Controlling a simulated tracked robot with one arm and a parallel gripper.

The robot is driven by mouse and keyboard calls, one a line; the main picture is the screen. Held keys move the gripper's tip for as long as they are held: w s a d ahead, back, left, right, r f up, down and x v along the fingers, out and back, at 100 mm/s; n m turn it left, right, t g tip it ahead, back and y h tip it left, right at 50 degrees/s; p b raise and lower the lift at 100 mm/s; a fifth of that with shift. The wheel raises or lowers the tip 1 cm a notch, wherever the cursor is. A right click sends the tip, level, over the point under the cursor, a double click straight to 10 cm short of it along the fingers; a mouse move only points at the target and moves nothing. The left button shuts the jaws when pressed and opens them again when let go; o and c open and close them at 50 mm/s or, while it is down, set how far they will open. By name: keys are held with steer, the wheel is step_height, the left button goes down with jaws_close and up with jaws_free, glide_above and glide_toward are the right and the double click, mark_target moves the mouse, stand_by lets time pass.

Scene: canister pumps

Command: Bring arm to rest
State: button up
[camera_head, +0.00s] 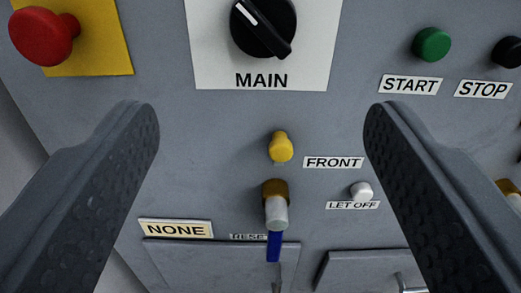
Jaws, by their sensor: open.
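My gripper (260,118) is open and empty, with one dark textured finger at the left and one at the right of the view. Between and beyond the fingers is a grey control panel (220,185). A yellow button (281,147) shows between the fingertips, beside a FRONT label (333,163). I cannot tell how far the fingertips are from the panel. The rest of my arm is not in view.
Above are a black MAIN rotary switch (263,25) and a red mushroom button (44,37). A green START button (432,44) and black STOP button (508,52) are at upper right. A blue-ended lever (274,245) and white LET OFF button (361,191) sit lower.

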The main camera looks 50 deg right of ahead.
steer(key=shift+s+a, duration=0.35)
steer(key=shift+a, duration=0.05)
steer(key=w+a+r+n+t+y+b, duration=0.1)
steer(key=w+a+r+n+t+y, duration=0.15)
steer(key=a+r, duration=0.55)
steer(key=w+a+r+n+t+y+b, duration=0.1)
steer(key=w+a+r+y, duration=0.1)
steer(key=a+r+y, duration=0.5)
steer(key=w+a+r+n+t+b, duration=0.1)
steer(key=w+a+r, duration=0.1)
steer(key=a+r, duration=0.65)
steer(key=s+a+r+n+y, duration=0.1)
steer(key=s+a+r, duration=0.2)
steer(key=s+r, duration=0.4)
steer(key=s+a+r+n+y+b, duration=0.1)
steer(key=s+a+r+n, duration=0.1)
steer(key=s+a+r, duration=0.2)
steer(key=s+a+r+n+y+b, duration=0.1)
steer(key=s+a+r, duration=0.3)
steer(key=s+r, duration=0.7)
steer(key=shift+s+n+g+y, duration=0.45)
steer(key=shift+s+n+y, duration=0.1)
steer(key=shift+s, duration=0.35)
steer(key=shift+c, duration=0.4)
